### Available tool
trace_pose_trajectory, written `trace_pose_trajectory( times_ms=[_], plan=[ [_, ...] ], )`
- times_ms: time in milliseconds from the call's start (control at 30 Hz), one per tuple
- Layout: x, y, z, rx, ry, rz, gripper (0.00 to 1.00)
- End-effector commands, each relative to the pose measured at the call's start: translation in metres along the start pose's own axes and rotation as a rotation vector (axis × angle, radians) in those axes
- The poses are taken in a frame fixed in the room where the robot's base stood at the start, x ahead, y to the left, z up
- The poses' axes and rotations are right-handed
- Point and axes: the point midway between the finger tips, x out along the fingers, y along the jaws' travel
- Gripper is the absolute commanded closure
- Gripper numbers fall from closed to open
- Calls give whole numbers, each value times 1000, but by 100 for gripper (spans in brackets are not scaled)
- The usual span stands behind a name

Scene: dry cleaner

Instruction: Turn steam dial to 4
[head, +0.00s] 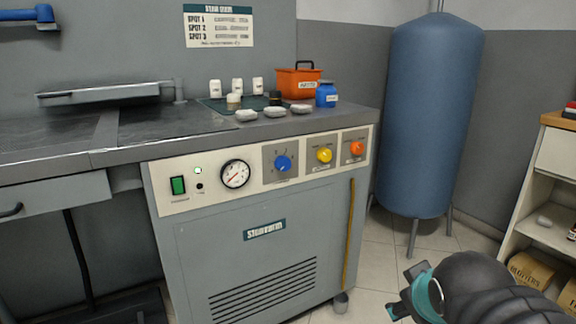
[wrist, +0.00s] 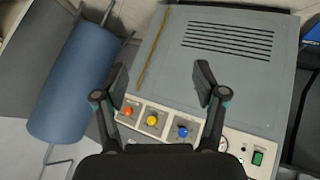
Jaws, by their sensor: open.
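The cabinet's control panel (head: 207,187) carries a blue dial (head: 283,163), a yellow dial (head: 324,155) and an orange dial (head: 357,148). Their labels are too small to read, so I cannot tell which is the steam dial or its setting. My gripper (head: 404,292) is at the lower right, in front of the cabinet and apart from it. In the wrist view my gripper (wrist: 160,80) is open and empty. That view is turned over, with the blue dial (wrist: 182,132), yellow dial (wrist: 152,121) and orange dial (wrist: 127,111) beyond the fingers.
A pressure gauge (head: 235,174) and a green switch (head: 178,186) are left of the dials. Bottles, pale blocks and an orange bin (head: 297,82) stand on the worktop above. A blue tank (head: 425,120) and a shelf (head: 545,195) are at the right. Tiled floor lies between.

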Motion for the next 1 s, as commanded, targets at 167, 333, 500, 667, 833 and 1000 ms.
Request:
trace_pose_trajectory(
  times_ms=[167,333,500,667,833,1000],
  plan=[
    [38,43,-86,-554,173,179,29],
    [67,58,-168,-1102,322,381,29],
    [94,46,-240,-1631,469,624,29],
    [116,17,-287,-2044,607,889,29],
    [129,-12,-310,-2303,720,1136,29],
    [133,-27,-318,-2400,771,1266,29]
  ],
)
